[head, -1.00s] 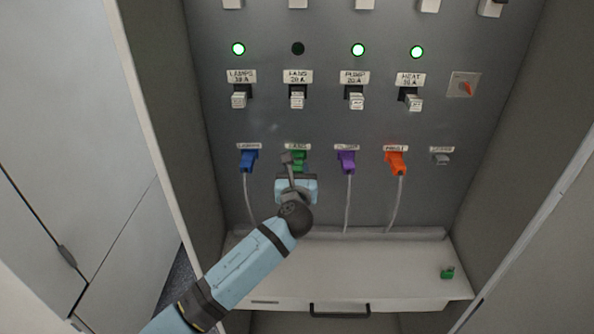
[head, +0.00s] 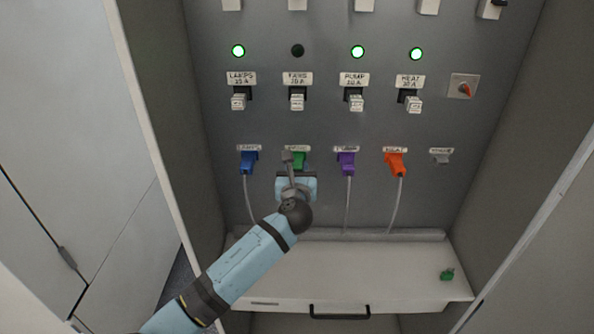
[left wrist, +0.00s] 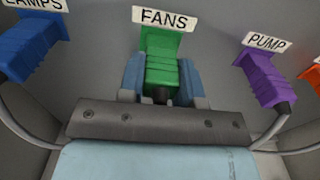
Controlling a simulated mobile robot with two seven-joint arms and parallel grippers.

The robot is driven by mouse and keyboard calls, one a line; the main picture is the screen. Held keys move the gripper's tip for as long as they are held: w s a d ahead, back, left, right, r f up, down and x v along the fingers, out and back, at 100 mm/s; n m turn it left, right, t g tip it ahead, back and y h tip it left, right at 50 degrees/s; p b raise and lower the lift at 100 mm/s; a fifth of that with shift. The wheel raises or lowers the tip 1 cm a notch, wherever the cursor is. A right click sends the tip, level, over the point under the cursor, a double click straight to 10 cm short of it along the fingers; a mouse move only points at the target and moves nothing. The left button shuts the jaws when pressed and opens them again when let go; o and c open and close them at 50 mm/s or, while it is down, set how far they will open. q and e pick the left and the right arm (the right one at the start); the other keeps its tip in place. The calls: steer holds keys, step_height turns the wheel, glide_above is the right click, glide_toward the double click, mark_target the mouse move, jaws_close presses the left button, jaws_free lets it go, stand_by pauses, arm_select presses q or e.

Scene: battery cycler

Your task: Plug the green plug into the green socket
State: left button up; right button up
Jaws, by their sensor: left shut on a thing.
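The green plug (left wrist: 162,76) is between the fingers of my left gripper (left wrist: 162,84), which is shut on it. Its front end meets the green socket (left wrist: 160,42) under the FANS label, in line with it. I cannot tell whether it is fully seated. In the head view the left gripper (head: 297,168) is at the panel and partly covers the green plug (head: 301,160). The FANS lamp (head: 298,51) above is dark. My right gripper is not in view.
A blue plug (head: 248,162) sits to the left, purple (head: 346,163) and orange (head: 396,164) plugs to the right, with hanging cables. Cabinet walls bound both sides.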

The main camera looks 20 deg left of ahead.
arm_select(q)
steer(key=o, duration=0.8)
